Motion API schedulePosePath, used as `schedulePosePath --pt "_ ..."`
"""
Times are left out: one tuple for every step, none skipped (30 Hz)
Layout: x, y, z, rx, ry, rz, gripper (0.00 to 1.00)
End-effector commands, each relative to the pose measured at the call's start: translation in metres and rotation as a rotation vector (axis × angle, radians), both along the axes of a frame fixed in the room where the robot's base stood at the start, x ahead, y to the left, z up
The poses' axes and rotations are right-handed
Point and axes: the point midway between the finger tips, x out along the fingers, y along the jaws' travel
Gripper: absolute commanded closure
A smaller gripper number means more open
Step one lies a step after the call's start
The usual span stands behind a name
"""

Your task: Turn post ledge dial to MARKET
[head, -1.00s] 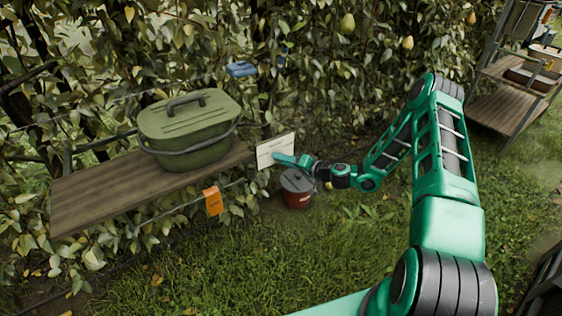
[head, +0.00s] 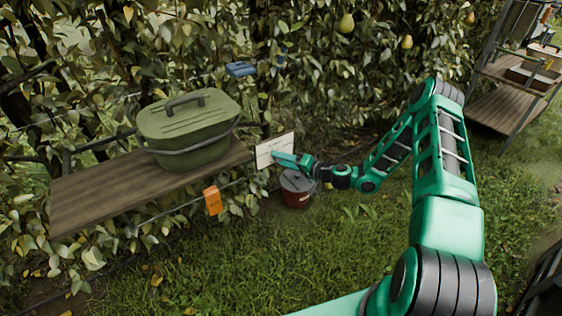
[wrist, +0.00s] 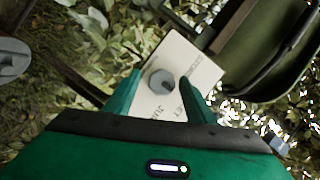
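The ledge dial is a grey faceted knob (wrist: 162,82) on a pale plate with dark lettering, in the wrist view. The plate (head: 265,151) also shows in the head view at the right end of the wooden ledge, where the knob is hidden. Part of the lettering is covered; "JUI" and "ET" can be read near the lower edge. A dark mark on the knob points to the lower right in the wrist view. My gripper (wrist: 160,98) is open, one finger on each side of the knob, with gaps showing. It is also in front of the plate in the head view (head: 278,159).
A green lidded bin (head: 190,130) stands on the wooden ledge (head: 95,190). An orange tag (head: 213,200) hangs at the ledge's front. A dark red lidded pot (head: 296,190) sits on the grass below my gripper. Leafy hedge is behind; open grass lies in front.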

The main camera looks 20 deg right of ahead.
Motion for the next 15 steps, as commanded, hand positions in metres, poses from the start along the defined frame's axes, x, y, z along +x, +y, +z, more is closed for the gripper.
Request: schedulePosePath --pt "0.000 0.000 0.000 0.001 -0.001 0.000 0.50" --pt "0.000 0.000 0.000 0.001 -0.001 0.000 0.50" --pt "0.000 0.001 0.001 0.001 -0.001 0.001 0.50" --pt "0.000 0.000 0.001 0.001 -0.001 0.001 0.50" --pt "-0.001 0.000 0.001 0.001 -0.001 0.001 0.50" --pt "-0.002 -0.002 0.001 0.001 -0.001 0.001 0.50" --pt "-0.004 -0.003 0.002 0.001 0.000 0.000 0.50" --pt "-0.006 -0.005 0.002 0.001 0.000 0.000 0.50" --pt "-0.010 -0.008 0.003 0.000 0.000 0.001 0.50" --pt "-0.013 -0.010 0.004 0.000 0.000 0.001 0.50" --pt "-0.017 -0.013 0.005 0.002 0.001 0.000 0.50" --pt "-0.023 -0.018 0.006 0.003 0.001 -0.002 0.50" --pt "-0.027 -0.022 0.007 0.002 0.000 -0.002 0.50" --pt "-0.032 -0.025 0.008 0.002 0.002 -0.002 0.50" --pt "-0.038 -0.030 0.009 0.001 0.003 -0.002 0.50"
